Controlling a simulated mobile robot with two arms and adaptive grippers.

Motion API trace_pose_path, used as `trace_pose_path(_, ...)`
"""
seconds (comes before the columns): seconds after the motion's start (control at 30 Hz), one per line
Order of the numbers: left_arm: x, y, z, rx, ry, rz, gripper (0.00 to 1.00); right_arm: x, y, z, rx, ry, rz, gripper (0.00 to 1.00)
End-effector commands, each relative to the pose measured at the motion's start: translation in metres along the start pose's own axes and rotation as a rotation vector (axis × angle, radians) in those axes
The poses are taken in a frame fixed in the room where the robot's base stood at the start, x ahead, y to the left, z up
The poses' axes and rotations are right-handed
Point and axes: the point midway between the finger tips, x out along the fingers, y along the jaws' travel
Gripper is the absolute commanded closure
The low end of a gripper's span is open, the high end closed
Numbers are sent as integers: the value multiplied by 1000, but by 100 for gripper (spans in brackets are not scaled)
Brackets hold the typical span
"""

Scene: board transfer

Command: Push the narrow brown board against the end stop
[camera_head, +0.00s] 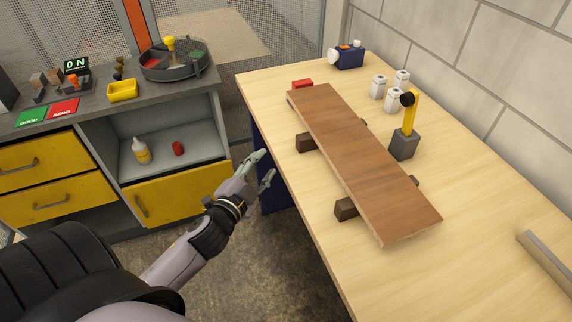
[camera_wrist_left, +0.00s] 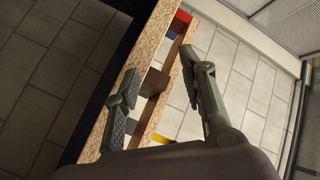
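The narrow brown board (camera_head: 365,160) lies lengthwise on the light wood table, raised on dark brown blocks (camera_head: 347,208). A small red block (camera_head: 302,83) sits by its far end; I cannot tell whether they touch. A grey metal bar (camera_head: 546,258) lies at the right, well apart from the board's near end. I cannot tell for sure which one is the end stop. My left gripper (camera_head: 266,165) is open and empty, left of the table edge and apart from the board. Its spread fingers also show in the left wrist view (camera_wrist_left: 165,82). My right gripper is not in view.
White canisters (camera_head: 378,87) and a blue device (camera_head: 347,57) stand farther back. A grey workbench with yellow drawers (camera_head: 180,196) is at the left.

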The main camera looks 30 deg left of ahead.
Motion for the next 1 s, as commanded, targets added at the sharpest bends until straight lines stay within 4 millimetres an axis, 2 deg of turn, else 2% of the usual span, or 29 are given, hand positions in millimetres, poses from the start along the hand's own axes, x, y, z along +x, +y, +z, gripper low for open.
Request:
trace_pose_path(0.3, 9, -19, -37, 212, 263, -21, 62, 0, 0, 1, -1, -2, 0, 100)
trace_pose_path(0.53, 2, -14, -68, 479, 559, 45, 62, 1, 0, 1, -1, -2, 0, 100)
trace_pose_path(0.73, -10, 2, -73, 649, 731, 140, 62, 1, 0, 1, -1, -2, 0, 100)
trace_pose_path(1.0, -16, 10, -71, 707, 790, 188, 62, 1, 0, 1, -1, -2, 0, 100)
